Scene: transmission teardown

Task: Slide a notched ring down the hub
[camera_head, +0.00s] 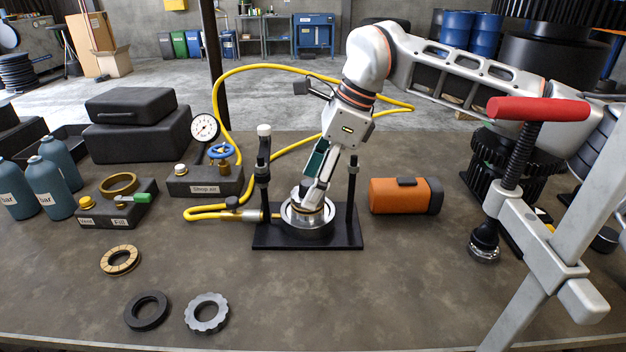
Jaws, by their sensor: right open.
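The silver round hub (307,221) stands on a black base plate (343,241) between two black posts. My right gripper (314,198) comes down from above at the top of the hub and is open. Its fingers hide part of the hub's top, and I cannot tell if they touch it. A grey ring with a notched outer edge (191,314) lies flat at the front of the table. A plain-edged black ring (130,314) lies to its left, and a tan ring with dark marks (106,262) lies behind them. My left gripper is not in view.
A yellow hose (228,110) loops behind the fixture and joins its left side. The Shop air block (205,188) with a gauge stands at left. An orange cylinder (398,196) lies to the right. A red-handled clamp (540,109) fills the right front. The front middle is clear.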

